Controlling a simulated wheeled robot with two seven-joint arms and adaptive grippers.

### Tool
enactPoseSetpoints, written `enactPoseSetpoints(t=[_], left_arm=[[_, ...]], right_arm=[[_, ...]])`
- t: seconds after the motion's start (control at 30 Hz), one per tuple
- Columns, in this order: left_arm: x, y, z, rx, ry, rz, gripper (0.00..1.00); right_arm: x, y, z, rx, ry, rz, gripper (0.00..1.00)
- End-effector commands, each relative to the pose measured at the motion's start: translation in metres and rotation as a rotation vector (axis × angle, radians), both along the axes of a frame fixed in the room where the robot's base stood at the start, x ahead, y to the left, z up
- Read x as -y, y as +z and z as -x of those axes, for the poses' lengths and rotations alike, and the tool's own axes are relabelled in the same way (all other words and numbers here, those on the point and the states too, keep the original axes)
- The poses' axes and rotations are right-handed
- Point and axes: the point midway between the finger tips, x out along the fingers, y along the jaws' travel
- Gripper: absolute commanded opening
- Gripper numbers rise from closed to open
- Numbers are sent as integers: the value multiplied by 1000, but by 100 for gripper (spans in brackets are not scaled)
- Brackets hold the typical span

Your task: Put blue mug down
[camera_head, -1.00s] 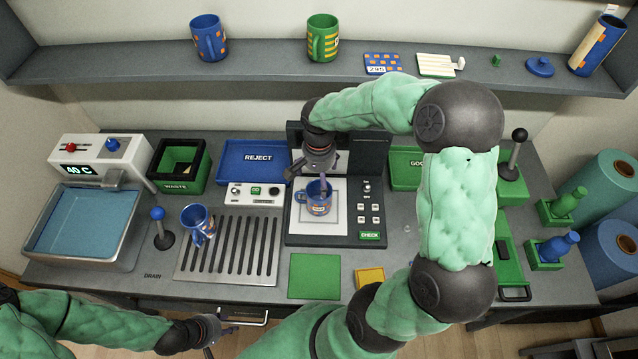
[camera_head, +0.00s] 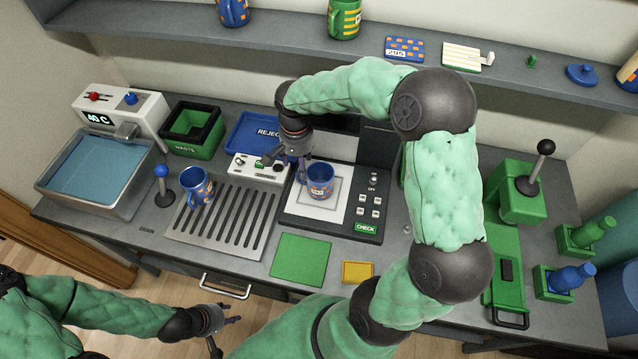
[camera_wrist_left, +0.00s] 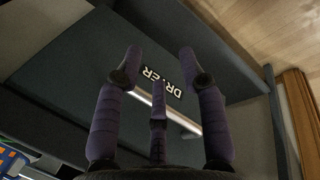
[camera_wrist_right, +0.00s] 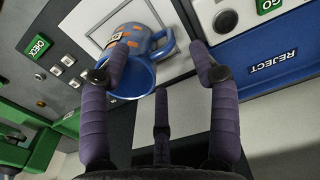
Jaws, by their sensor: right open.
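A blue mug (camera_head: 321,181) with orange marks stands upright on the white plate (camera_head: 318,208) of the check station. Its handle faces the right gripper. My right gripper (camera_head: 302,176) is open beside the mug's left side, close to the handle. In the right wrist view the mug (camera_wrist_right: 132,82) lies past the left finger of the right gripper (camera_wrist_right: 160,60), and nothing is clasped; whether a finger touches it I cannot tell. My left gripper (camera_head: 228,334) is open and empty in front of the counter. The left wrist view shows its spread fingers (camera_wrist_left: 160,75).
Another blue mug (camera_head: 197,186) sits on the drain rack (camera_head: 226,218). The sink (camera_head: 96,172), waste bin (camera_head: 193,128) and reject tray (camera_head: 250,128) stand left and behind. A green press (camera_head: 516,190) is at right. A green mat (camera_head: 300,257) and a yellow pad (camera_head: 357,272) are in front.

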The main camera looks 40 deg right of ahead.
Motion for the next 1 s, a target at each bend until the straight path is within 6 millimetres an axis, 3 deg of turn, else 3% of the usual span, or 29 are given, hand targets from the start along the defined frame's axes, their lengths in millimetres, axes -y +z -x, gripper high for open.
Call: enactPoseSetpoints(t=[0.13, 0.47, 0.73, 1.0], left_arm=[[0, -4, 0, 1, 0, 0, 40], [0, -8, 0, 0, 0, 0, 40], [0, -15, 0, 0, 0, 0, 40], [0, -15, 0, 0, 0, 0, 40]], right_arm=[[1, -21, 0, -2, -2, -1, 62], [2, -41, -1, -1, -2, 0, 62], [5, -77, -3, -1, -2, 0, 62], [5, -80, -3, 0, -1, 0, 62]])
